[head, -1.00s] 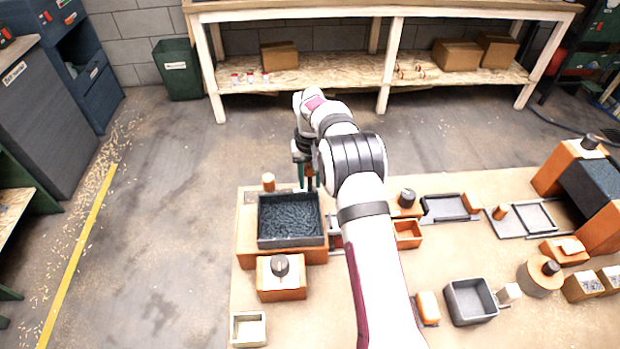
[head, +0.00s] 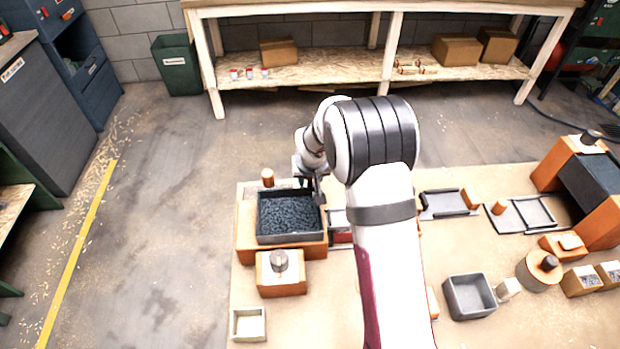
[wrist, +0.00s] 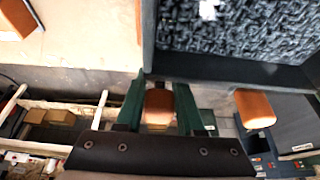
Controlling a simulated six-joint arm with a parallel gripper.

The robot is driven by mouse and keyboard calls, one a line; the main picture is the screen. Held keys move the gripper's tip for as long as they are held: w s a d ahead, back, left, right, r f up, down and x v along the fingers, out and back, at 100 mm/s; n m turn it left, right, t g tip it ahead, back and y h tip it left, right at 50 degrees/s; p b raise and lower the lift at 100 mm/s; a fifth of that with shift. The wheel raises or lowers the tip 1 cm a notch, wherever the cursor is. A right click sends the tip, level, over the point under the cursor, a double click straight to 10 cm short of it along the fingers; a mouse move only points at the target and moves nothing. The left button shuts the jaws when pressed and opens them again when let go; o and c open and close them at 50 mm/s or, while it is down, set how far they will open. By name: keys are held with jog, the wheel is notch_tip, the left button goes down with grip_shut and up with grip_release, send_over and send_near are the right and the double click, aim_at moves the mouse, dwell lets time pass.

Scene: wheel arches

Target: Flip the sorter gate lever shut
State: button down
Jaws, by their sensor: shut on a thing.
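My gripper (wrist: 159,100) shows in the wrist view with its two green fingers on either side of an orange rounded peg (wrist: 159,108), shut on it. The peg looks like the sorter gate lever's handle, beside the corner of the dark tray (wrist: 149,40). In the head view my gripper (head: 314,188) is at the tray's back right corner, and the held peg is hidden there. A second orange peg (wrist: 255,108) stands apart from the fingers, beside the tray; it also shows in the head view (head: 268,178). The gate itself is not clearly visible.
The tray (head: 290,239) holds dark loose pieces. In front of it is an orange block with a grey knob (head: 279,261). To the right are flat grey frames (head: 440,205) and a grey bin (head: 470,298). My arm hides the table's middle.

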jog(key=c, duration=0.5)
grip_release()
jog(key=v, duration=1.5)
jog(key=shift+s+r, duration=0.1)
jog(key=shift+r, duration=0.3)
jog(key=shift+c, duration=0.4)
